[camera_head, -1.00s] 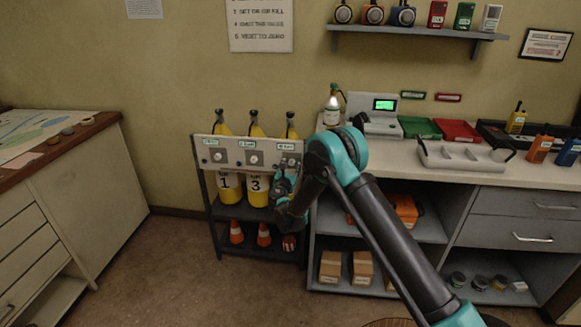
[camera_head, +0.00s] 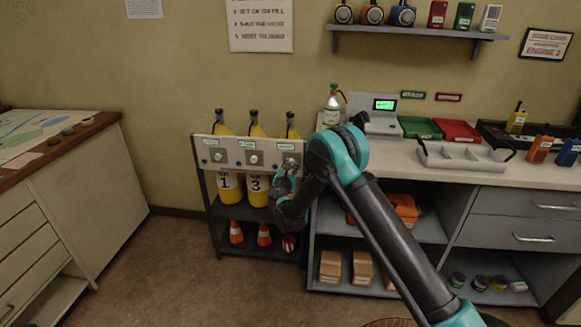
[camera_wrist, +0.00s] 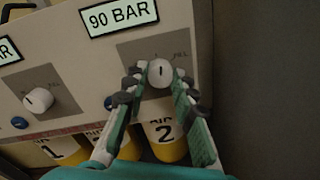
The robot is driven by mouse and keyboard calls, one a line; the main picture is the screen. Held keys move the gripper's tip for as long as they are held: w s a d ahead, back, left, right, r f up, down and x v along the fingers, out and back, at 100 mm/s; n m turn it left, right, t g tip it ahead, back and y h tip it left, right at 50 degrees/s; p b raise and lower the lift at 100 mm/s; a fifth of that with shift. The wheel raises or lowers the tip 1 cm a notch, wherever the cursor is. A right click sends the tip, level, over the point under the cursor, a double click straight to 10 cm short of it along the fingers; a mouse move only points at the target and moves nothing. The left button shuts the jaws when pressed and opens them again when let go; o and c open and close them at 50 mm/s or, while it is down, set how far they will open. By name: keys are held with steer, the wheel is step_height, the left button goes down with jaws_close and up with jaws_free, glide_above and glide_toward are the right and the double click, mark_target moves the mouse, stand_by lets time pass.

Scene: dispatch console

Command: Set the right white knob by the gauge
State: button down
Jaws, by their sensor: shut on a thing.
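The right white knob (camera_wrist: 160,74) sits on a grey square plate under a label reading "90 BAR" (camera_wrist: 119,18) in the wrist view. My gripper (camera_wrist: 159,85) is shut on this knob, with a finger on each side of it. The knob's dark pointer line stands close to upright. The middle knob (camera_wrist: 38,100) shows at the left of the wrist view. No needle gauge is clearly visible.
The grey counter (camera_head: 470,172) is close on the right. Open floor (camera_head: 180,255) lies left of the rack.

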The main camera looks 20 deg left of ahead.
steer(key=m, duration=0.9)
steer(key=shift+g+y, duration=0.3)
steer(key=shift+d, duration=0.1)
steer(key=c, duration=1.2)
jaws_free()
steer(key=shift+s, duration=0.15)
steer(key=v, duration=1.1)
steer(key=shift+s+d, duration=0.1)
steer(key=shift+s, duration=0.25)
